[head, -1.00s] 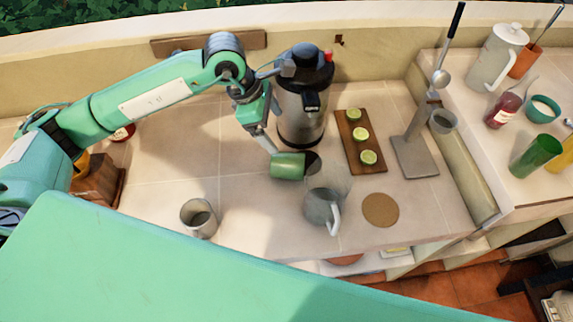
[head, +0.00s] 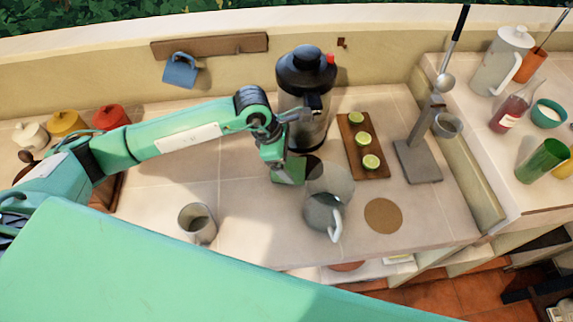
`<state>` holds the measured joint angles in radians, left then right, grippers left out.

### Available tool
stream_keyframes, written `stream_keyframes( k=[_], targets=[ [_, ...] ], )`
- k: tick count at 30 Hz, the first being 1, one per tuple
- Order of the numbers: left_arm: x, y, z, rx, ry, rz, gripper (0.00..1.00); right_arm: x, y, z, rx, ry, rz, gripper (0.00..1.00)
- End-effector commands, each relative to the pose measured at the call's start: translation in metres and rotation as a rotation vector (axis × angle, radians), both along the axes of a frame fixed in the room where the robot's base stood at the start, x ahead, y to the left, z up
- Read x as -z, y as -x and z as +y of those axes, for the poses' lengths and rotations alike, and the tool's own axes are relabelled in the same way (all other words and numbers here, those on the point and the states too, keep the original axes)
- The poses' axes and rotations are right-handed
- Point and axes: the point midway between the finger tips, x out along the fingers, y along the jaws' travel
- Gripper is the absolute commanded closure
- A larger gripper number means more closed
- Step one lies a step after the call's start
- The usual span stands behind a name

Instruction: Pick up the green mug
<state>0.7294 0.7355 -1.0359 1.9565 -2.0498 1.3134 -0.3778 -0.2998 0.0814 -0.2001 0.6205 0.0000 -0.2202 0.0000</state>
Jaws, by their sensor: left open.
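The green mug (head: 290,174) lies on its side on the tiled counter in the head view, just in front of the dark blender-like appliance. Its dark opening faces right. My left gripper (head: 277,166) is low at the mug's left side and overlaps it in the picture. Its jaws are open, but the fingertips are mostly hidden, so I cannot tell whether they touch or straddle the mug. My right gripper is out of view.
The tall dark appliance (head: 306,88) stands close behind the mug. A clear glass pitcher (head: 323,216) is just in front, and a grey cup (head: 197,224) stands left. A board with limes (head: 371,177) is right. A blue mug (head: 181,71) hangs on the wall rail.

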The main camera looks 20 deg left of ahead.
Motion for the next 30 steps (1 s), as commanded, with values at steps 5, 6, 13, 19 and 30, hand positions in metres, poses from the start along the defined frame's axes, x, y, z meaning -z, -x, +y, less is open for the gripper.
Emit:
stream_keyframes(
  k=[5,6,13,19,30],
  targets=[
    [0.009,-0.001,-0.006,0.000,0.000,0.005,0.13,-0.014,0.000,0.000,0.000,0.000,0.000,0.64],
    [0.013,-0.001,-0.009,0.001,0.000,0.005,0.13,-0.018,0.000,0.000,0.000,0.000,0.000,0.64],
    [0.040,-0.006,-0.020,-0.001,0.000,0.004,0.13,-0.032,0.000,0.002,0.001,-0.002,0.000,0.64],
    [0.048,-0.007,-0.022,0.000,0.000,0.001,0.13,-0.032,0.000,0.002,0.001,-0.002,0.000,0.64],
    [0.048,-0.007,-0.022,0.000,-0.001,0.001,0.62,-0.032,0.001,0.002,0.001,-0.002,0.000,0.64]
  ],
)
